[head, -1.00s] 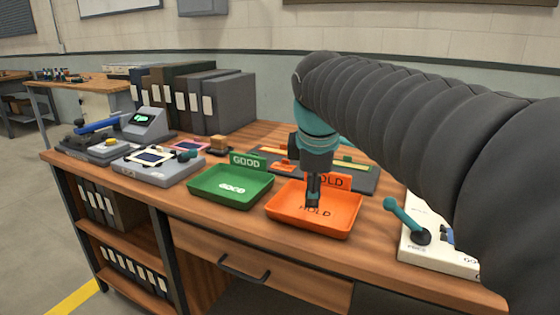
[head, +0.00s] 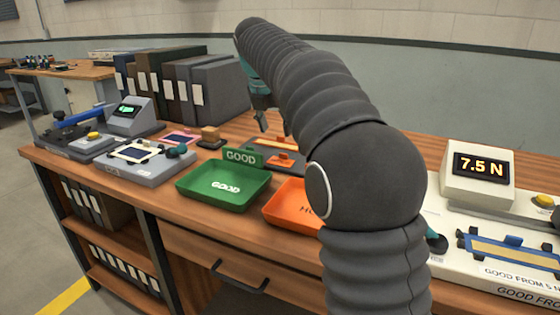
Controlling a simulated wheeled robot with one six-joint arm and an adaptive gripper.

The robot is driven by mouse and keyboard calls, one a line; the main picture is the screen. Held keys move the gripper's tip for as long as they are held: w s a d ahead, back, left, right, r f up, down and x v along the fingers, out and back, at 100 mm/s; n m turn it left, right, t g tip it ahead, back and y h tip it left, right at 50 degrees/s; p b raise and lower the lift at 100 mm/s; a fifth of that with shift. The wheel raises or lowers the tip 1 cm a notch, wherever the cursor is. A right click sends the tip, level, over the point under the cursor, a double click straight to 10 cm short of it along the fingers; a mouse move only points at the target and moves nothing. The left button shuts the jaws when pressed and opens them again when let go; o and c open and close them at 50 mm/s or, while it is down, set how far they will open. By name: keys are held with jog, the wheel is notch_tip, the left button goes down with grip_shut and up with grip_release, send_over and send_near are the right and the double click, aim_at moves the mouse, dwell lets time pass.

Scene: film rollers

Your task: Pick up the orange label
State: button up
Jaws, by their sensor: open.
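A dark mat (head: 290,165) lies on the desk behind the trays, partly hidden by my arm. An orange strip (head: 284,144) lies on it, with a smaller orange patch (head: 283,155) just in front; I cannot tell for sure which is the orange label. My gripper (head: 274,126) is open and empty, a little above and behind the orange strip in the picture. Its height over the mat is hard to judge. My arm hides the right part of the mat.
A green GOOD tray (head: 225,196) and an orange HOLD tray (head: 286,208) stand in front of the mat. Dark binders (head: 215,90) stand behind. A white tester reading 7.5 N (head: 480,175) is at right.

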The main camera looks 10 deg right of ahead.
aim_at(283, 154)
jog(key=b+x, duration=0.1)
jog(key=x, duration=0.9)
jog(key=shift+w+d+r, duration=0.1)
jog(key=shift+d, duration=0.05)
jog(key=c, duration=0.8)
